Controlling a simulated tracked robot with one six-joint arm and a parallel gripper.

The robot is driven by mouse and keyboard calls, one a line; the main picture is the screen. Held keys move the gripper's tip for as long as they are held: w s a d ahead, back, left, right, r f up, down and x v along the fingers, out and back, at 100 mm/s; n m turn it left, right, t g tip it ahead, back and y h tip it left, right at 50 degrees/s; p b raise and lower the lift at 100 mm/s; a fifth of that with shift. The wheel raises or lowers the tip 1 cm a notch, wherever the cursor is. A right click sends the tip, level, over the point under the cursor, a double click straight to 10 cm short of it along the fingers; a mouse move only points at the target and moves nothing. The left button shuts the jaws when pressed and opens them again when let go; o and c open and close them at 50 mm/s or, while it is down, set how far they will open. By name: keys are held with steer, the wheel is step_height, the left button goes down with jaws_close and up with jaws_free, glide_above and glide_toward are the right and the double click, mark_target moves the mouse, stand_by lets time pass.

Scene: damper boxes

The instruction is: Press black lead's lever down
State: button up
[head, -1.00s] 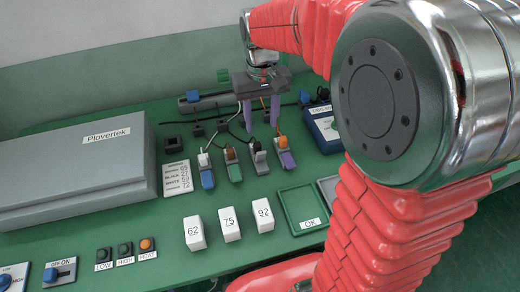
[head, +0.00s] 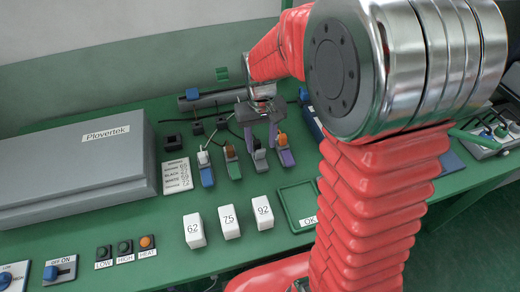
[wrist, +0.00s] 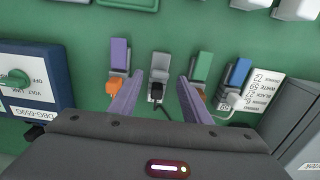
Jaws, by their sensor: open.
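The black lead (wrist: 156,90) ends in a grey connector with a grey lever (wrist: 161,62), between the purple lever (wrist: 119,53) and the green lever (wrist: 202,67). In the head view the grey lever's connector (head: 262,167) is third from the left in the row. My gripper (wrist: 159,80) is open and empty, its two purple fingers spread on either side of the grey connector. In the head view my gripper (head: 260,147) is just above and behind that connector. Whether a finger touches a neighbouring connector, I cannot tell.
The blue lever (wrist: 238,72) with a white lead is beside the green one, near the label card (head: 177,177). White numbered blocks (head: 229,222) and the green OK tray (head: 297,206) stand in front. The large grey Plovertek box (head: 80,170) is at left.

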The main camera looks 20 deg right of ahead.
mark_target(261, 150)
steer(key=shift+f, duration=2.05)
